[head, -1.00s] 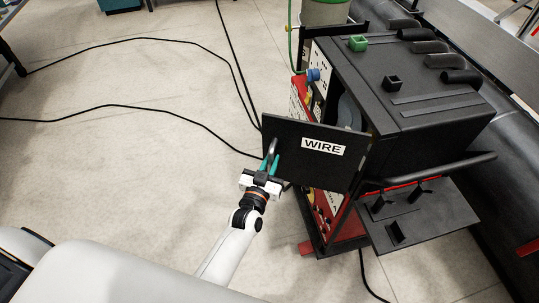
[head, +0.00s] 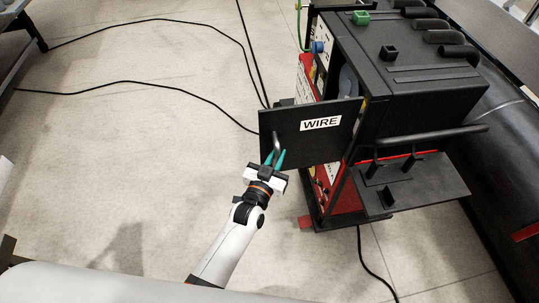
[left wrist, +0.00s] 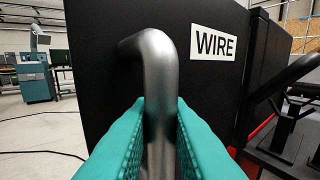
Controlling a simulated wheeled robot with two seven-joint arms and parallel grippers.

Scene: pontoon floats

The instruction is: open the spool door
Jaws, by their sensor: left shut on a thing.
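The spool door (head: 310,132) is a black panel with a white WIRE label (head: 320,123). It stands swung out from the side of the black machine (head: 420,80), with a gap behind it. Its grey metal handle (head: 276,143) is near the door's left edge. My left gripper (head: 275,160) has teal fingers shut on the handle. The left wrist view shows the bent handle (left wrist: 158,75) between the fingers, with the door (left wrist: 105,50) close behind it. My right gripper is not in view.
A black shelf with clamps (head: 425,190) and a bar handle (head: 430,137) stick out right of the door. A large dark pipe (head: 500,150) lies behind the machine. Black cables (head: 150,85) cross the floor.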

